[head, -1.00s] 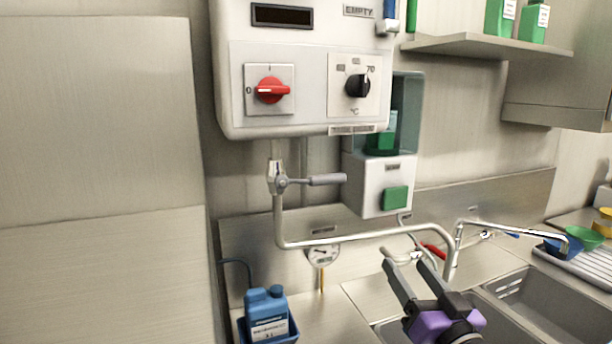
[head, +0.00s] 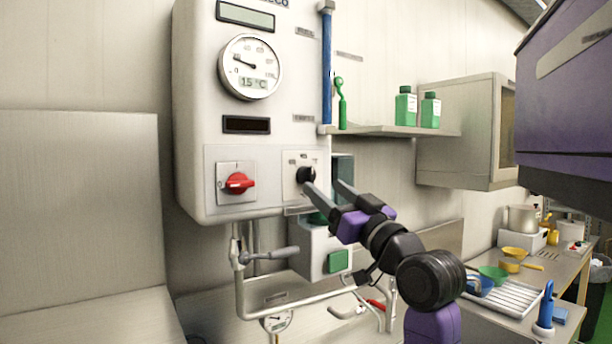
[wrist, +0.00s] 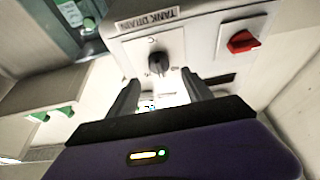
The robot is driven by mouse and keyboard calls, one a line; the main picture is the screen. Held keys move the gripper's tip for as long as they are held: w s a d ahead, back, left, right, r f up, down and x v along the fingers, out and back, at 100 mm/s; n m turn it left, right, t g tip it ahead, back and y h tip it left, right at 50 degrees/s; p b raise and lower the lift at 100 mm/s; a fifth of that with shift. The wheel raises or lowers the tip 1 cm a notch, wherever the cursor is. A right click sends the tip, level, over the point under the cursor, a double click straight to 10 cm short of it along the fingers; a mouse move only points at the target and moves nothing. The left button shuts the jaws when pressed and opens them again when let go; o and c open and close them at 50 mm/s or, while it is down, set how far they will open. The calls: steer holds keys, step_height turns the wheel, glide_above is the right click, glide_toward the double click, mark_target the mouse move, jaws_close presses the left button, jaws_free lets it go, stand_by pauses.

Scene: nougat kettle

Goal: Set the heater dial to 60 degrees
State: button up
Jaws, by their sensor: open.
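The heater (head: 190,120) is a white wall unit with a round gauge (head: 250,67) that reads 15 °C. Its black heater dial (head: 306,175) is on the lower right panel, partly hidden in the head view by my gripper. The dial also shows in the wrist view (wrist: 158,63), just beyond the fingertips and between their lines. My gripper (head: 326,190) is open and empty, reaching in from the right, in front of the dial panel. In the wrist view its fingers (wrist: 160,88) stand on either side, apart from the dial. The dial's scale is too small to read.
A red switch (head: 238,183) sits left of the dial, and it also shows in the wrist view (wrist: 242,42). A grey lever valve (head: 268,254) and a box with a green button (head: 337,261) are below. A shelf (head: 390,130) with green bottles is to the right.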

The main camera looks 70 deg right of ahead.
mark_target(312, 178)
steer(key=p+x, duration=0.2)
steer(key=x, duration=0.3)
steer(key=shift+w+d+r, duration=0.1)
steer(key=shift+w+d, duration=0.1)
steer(key=shift+w, duration=0.15)
steer(key=shift+c, duration=0.2)
jaws_close()
